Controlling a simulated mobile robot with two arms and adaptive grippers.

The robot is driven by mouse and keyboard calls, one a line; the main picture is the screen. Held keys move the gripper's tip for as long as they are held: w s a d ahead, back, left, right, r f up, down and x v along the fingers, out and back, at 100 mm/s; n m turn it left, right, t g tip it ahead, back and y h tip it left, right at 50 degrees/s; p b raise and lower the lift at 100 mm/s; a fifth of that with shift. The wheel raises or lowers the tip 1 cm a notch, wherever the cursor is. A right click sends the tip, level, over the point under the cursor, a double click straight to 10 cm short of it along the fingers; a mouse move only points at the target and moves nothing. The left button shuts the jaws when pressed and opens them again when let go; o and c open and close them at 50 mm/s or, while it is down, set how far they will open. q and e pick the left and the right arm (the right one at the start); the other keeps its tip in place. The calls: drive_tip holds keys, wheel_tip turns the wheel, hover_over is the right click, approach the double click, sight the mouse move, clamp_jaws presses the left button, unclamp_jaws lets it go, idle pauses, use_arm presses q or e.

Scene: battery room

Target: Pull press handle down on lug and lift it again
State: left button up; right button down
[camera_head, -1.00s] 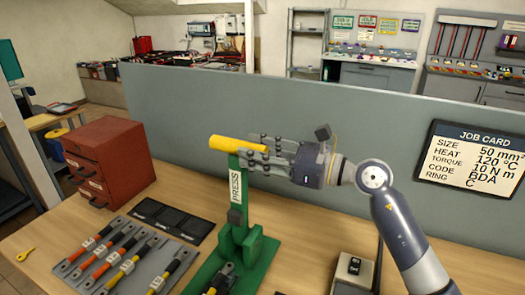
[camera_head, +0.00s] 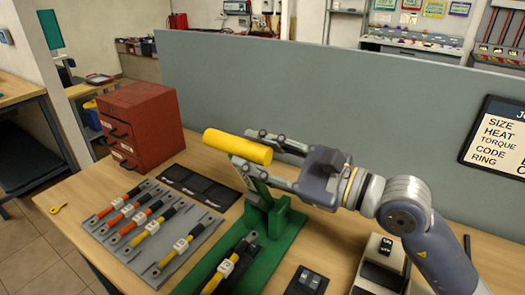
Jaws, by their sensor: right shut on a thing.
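The green press (camera_head: 285,223) stands on the wooden bench, and its lever leans toward me and to the left. Its yellow handle (camera_head: 222,144) is at the upper end of the lever. My right gripper (camera_head: 242,148) is shut on the handle, with one finger behind it and one below. A yellow cable with a black end and a white tag (camera_head: 226,267) lies in the front of the press base. The lug on it is dark and hard to make out below the lever. My left gripper is not in view.
A grey rack (camera_head: 203,240) of red and yellow tagged cables is left of the press. Behind it are black trays (camera_head: 198,186) and a red drawer cabinet (camera_head: 158,112). A grey partition (camera_head: 350,105) closes the back. A switch box (camera_head: 382,262) stands at right.

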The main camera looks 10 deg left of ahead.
drive_tip(key=shift+d+r, duration=0.1)
drive_tip(key=shift+r, duration=0.25)
drive_tip(key=c, duration=1.5)
unclamp_jaws()
drive_tip(key=shift+o, duration=1.3)
drive_tip(key=shift+w+f, duration=0.1)
drive_tip(key=shift+w, duration=0.05)
drive_tip(key=shift+s, duration=0.2)
drive_tip(key=shift+s+d+f, duration=0.15)
drive_tip(key=shift+d+f, duration=0.15)
drive_tip(key=shift+d, duration=0.2)
drive_tip(key=v, duration=1.1)
drive_tip(key=shift+r, duration=0.2)
drive_tip(key=shift+s+a+f, duration=0.1)
drive_tip(key=shift+s+a, duration=0.05)
